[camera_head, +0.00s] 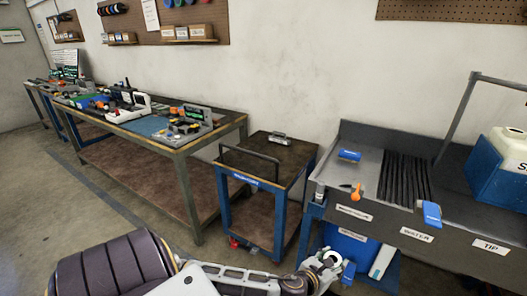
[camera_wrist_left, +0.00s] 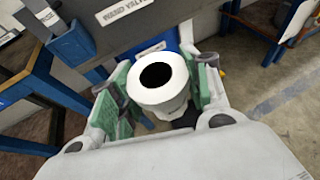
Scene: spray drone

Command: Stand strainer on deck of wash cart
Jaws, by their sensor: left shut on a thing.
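My left gripper (camera_head: 328,268) is low in the head view, in front of the grey wash bench. It is shut on the strainer (camera_head: 333,257), a white round piece with a dark central opening. In the left wrist view the strainer (camera_wrist_left: 158,97) sits between the green-padded fingers (camera_wrist_left: 160,88), its open end facing the camera. Its lower part is partly hidden. The wash cart (camera_head: 284,181) is a small blue-framed cart with a dark deck, left of and beyond the gripper. The strainer is apart from the deck. My right gripper is not in view.
A silver fitting (camera_head: 281,138) lies near the deck's back edge; a dark handle rail (camera_head: 249,151) rises at its left. The grey bench (camera_head: 375,215) stands right of the cart, a cluttered workbench (camera_head: 183,151) left. Much of the deck is bare.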

